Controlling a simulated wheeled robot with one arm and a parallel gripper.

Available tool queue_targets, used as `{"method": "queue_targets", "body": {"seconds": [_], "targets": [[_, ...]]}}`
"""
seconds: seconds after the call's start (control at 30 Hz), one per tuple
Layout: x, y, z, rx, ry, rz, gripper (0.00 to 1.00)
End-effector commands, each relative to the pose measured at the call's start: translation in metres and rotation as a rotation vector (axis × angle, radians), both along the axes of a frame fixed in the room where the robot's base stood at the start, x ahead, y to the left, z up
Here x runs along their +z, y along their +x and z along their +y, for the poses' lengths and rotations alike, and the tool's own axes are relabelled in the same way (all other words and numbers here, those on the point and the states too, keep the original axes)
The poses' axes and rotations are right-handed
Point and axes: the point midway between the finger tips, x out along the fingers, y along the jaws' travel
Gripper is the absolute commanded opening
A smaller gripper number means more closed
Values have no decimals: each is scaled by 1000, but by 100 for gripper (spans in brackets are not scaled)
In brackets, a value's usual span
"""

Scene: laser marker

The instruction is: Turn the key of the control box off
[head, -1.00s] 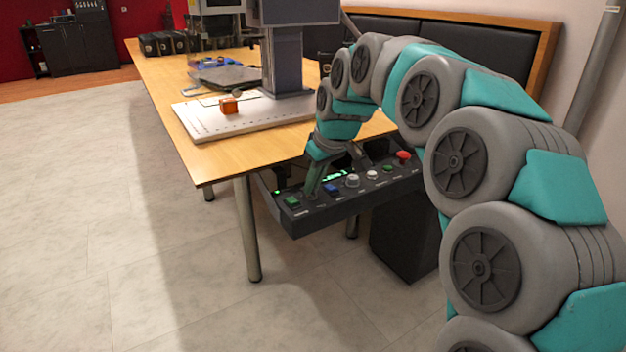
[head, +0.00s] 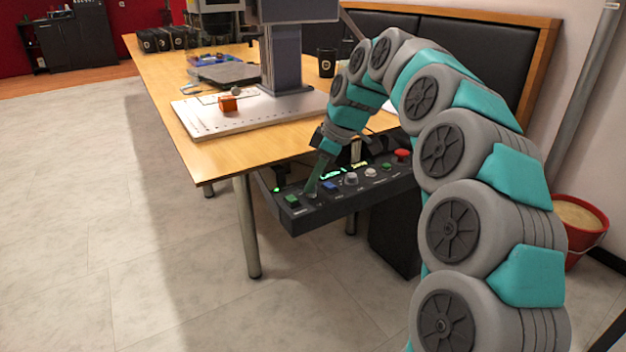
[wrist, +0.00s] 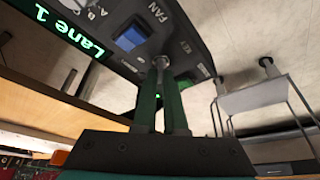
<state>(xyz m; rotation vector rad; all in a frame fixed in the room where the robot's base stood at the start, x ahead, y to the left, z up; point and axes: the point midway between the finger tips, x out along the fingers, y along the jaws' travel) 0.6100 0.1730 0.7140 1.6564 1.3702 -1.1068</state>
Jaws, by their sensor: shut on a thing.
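The dark control box (head: 345,204) hangs under the front edge of the wooden table and carries a row of buttons and knobs. My gripper (head: 312,188) reaches down to its left part, between a green button (head: 292,200) and a blue button (head: 329,187). In the wrist view, my gripper (wrist: 161,78) has its two green fingers closed around a small metal key (wrist: 162,62) on the panel. The fingers cover most of the key, so its turn angle cannot be told. The blue button (wrist: 130,39) is close beside it.
A red stop button (head: 402,154) and a grey knob (head: 351,178) sit further right on the box. The wooden table (head: 225,160) with the marking machine is above. A red bucket (head: 578,222) stands at right. The floor at left is clear.

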Motion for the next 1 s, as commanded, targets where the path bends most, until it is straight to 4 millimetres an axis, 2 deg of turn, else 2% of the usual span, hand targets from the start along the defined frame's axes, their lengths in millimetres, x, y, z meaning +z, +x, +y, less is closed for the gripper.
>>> {"method": "queue_targets", "body": {"seconds": [0.47, 0.5, 0.73, 1.0], "targets": [[0, 0, 0, 14, 0, 0, 0], [0, 0, 0, 14, 0, 0, 12], [0, 0, 0, 13, 0, 0, 38], [1, 0, 0, 13, 0, -1, 39]]}}
